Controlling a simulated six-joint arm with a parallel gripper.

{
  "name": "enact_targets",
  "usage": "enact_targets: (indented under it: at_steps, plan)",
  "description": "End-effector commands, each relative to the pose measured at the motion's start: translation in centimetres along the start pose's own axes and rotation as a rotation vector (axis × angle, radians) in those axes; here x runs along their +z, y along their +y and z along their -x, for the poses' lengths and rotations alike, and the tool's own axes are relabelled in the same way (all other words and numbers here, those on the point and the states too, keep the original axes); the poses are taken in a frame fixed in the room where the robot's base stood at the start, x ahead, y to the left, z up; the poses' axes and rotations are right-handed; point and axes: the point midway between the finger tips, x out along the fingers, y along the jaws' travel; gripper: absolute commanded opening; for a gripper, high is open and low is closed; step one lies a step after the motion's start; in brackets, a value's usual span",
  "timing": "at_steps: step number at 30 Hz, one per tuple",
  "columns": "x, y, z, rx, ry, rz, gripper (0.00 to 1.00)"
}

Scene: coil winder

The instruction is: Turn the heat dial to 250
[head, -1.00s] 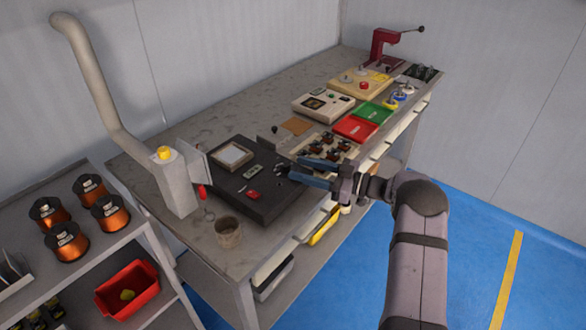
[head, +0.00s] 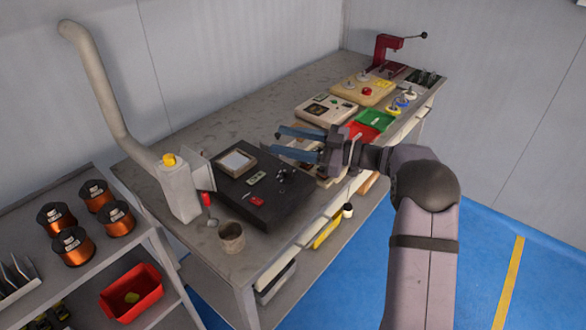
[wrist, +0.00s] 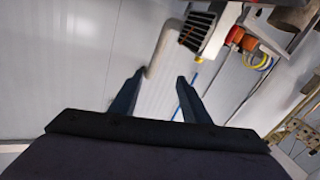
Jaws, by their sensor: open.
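A black flat unit (head: 275,207) lies on the near left part of the bench. It carries a pale square plate (head: 236,161), a small green display (head: 256,178), a red switch (head: 257,201) and a cluster of small dark parts (head: 285,178) near its right edge. The heat dial and its marks are too small to tell apart there. My gripper (head: 275,141) is open and empty, apart from the unit, its fingers pointing left, beyond and above it in the head view. In the wrist view my gripper (wrist: 161,78) has its fingers spread against the pale wall.
A grey fume duct (head: 95,90) with a yellow knob (head: 168,160) stands left of the unit. A cup (head: 231,237) sits at the near bench edge. Beyond my gripper are a green tray (head: 374,119) and a red press (head: 388,50). The bench's back strip is clear.

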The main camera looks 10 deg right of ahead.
Motion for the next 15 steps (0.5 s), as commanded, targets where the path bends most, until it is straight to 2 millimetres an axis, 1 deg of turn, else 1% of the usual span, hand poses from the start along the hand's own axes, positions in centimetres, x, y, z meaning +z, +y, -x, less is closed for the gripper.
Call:
enact_targets:
  at_steps: [1, 3, 5, 6, 8, 11, 12, 15]
  plan:
    - [-3.0, -0.9, -1.0, 0.003, 0.01, -0.003, 0.43]
    - [-4.8, -1.7, -1.6, 0.052, 0.003, -0.034, 0.43]
    - [-4.8, -2.0, -1.8, 0.114, -0.022, -0.067, 0.43]
    - [-4.4, -2.2, -1.6, 0.161, -0.046, -0.092, 0.43]
    - [-2.7, -2.2, -0.9, 0.241, -0.094, -0.137, 0.43]
    - [2.1, -2.7, 1.1, 0.371, -0.208, -0.229, 0.43]
    - [4.5, -3.0, 2.0, 0.419, -0.263, -0.267, 0.43]
    - [8.0, -3.1, 3.9, 0.502, -0.37, -0.305, 0.43]
